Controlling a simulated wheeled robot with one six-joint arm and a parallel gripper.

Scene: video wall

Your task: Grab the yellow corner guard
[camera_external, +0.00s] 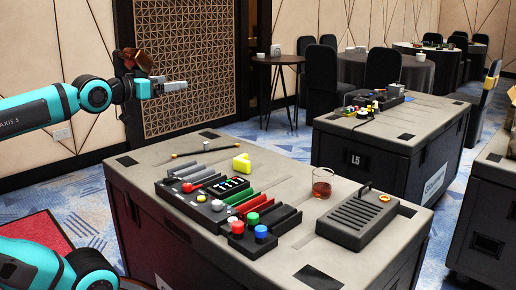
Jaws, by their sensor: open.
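The yellow corner guard (242,163) lies on the grey case top (150,153), behind the control panel. It is a small, bright yellow, L-like block. My gripper (184,86) is up in the air at the upper left, well above and to the left of the corner guard. It points right, is open and holds nothing that I can see. Nothing hides the corner guard.
A control panel (203,201) with coloured knobs and strips sits in front of the guard. A dark stick (203,151) lies behind it. A glass of reddish drink (322,183) and a grey slotted box (357,217) stand to the right. Another case (393,130) stands behind.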

